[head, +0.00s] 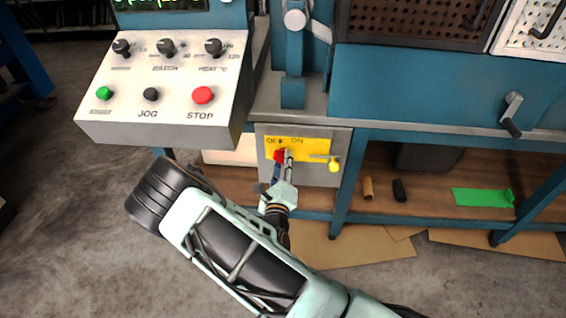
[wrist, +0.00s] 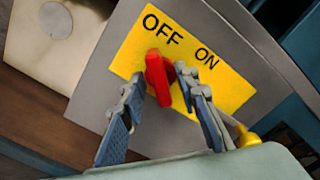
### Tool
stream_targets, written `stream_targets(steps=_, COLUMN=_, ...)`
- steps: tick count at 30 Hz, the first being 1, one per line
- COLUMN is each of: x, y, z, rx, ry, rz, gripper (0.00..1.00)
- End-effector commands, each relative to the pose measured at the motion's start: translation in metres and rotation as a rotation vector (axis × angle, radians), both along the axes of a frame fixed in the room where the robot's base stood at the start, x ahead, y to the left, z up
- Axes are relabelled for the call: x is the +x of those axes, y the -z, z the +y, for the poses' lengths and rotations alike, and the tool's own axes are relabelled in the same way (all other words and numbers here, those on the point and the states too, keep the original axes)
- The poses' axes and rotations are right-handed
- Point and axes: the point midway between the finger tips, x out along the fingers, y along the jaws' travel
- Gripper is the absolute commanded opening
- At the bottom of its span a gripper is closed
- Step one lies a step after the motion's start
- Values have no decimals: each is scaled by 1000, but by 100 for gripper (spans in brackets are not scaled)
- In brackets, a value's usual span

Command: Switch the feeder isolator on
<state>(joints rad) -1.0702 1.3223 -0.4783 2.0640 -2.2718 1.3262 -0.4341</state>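The feeder isolator is a grey box (head: 319,175) under the bench, with a yellow plate (wrist: 228,88) lettered OFF and ON. Its red handle (wrist: 158,78) stands on the plate, with its upper end toward the OFF lettering; it also shows in the head view (head: 279,155), partly covered by my gripper. My gripper (wrist: 163,80) is at the handle, one finger on each side of it. The fingers look open, with the handle between their tips. I cannot tell whether either fingertip touches it.
A yellow-knobbed lever (head: 333,164) sticks out on the right of the box, close to my right finger in the wrist view. The control panel (head: 165,85) overhangs at upper left. A bench leg (head: 347,185) stands just right. A brown cylinder (head: 368,188) and green sheet (head: 482,197) lie on the shelf.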

Motion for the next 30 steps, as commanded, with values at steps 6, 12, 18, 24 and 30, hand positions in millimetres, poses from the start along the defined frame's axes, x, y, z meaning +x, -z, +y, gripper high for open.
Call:
stream_targets(steps=6, x=8, y=-1, z=-1, rx=-1, ry=1, rz=-1, gripper=29)
stream_targets(steps=12, x=8, y=-1, z=-1, rx=-1, ry=1, rz=-1, gripper=27)
stream_targets(steps=18, x=8, y=-1, z=-1, rx=-1, ry=1, rz=-1, gripper=5)
stream_targets(steps=24, x=8, y=-1, z=-1, rx=0, ry=1, rz=0, gripper=0)
stream_targets(steps=30, x=8, y=-1, z=-1, rx=19, ry=1, rz=-1, gripper=0)
